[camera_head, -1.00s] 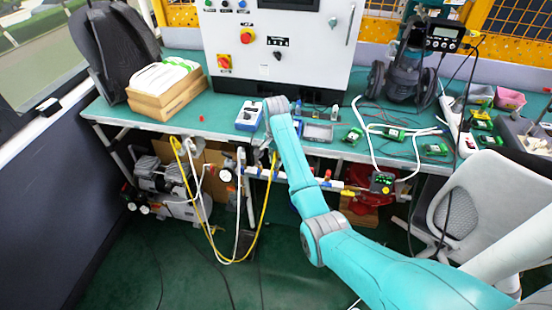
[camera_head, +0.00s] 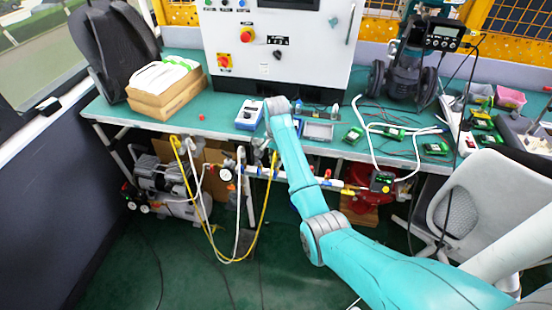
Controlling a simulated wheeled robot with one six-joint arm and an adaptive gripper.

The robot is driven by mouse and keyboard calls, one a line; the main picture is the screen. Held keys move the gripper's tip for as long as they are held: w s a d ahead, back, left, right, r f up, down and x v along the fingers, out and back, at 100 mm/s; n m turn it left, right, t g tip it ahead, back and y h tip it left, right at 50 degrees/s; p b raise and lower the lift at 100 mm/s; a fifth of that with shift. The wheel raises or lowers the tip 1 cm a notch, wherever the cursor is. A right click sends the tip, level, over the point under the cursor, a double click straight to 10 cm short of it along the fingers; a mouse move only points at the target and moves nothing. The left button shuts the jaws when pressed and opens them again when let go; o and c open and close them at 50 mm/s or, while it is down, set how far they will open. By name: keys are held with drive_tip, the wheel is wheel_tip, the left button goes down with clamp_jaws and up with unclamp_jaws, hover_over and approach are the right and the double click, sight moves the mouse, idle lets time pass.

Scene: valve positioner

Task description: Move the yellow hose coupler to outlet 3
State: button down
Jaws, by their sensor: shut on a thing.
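The yellow hose (camera_head: 212,240) hangs in a loop below the bench. One end is up at the left by the compressor, and the other rises to my gripper (camera_head: 263,150). My gripper is at the bench's front edge, partly hidden by my arm, and is shut on the yellow hose coupler (camera_head: 273,157) at that right end. The coupler is small and hard to make out. A white manifold pipe (camera_head: 310,181) with blue, red and yellow fittings runs under the bench edge, just below and right of my gripper. Outlet numbers are not readable.
A white hose (camera_head: 238,215) hangs beside the yellow one. The compressor (camera_head: 163,178) stands at the left under the bench (camera_head: 205,125). A blue-and-white device (camera_head: 249,115) sits on the bench near my wrist. A chair (camera_head: 460,205) stands at the right.

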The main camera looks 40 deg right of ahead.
drive_tip(key=shift+f, duration=0.3)
drive_tip(key=c, duration=1)
unclamp_jaws()
drive_tip(key=shift+r, duration=0.1)
wheel_tip(320, 180, up, 7)
drive_tip(key=shift+r, duration=0.15)
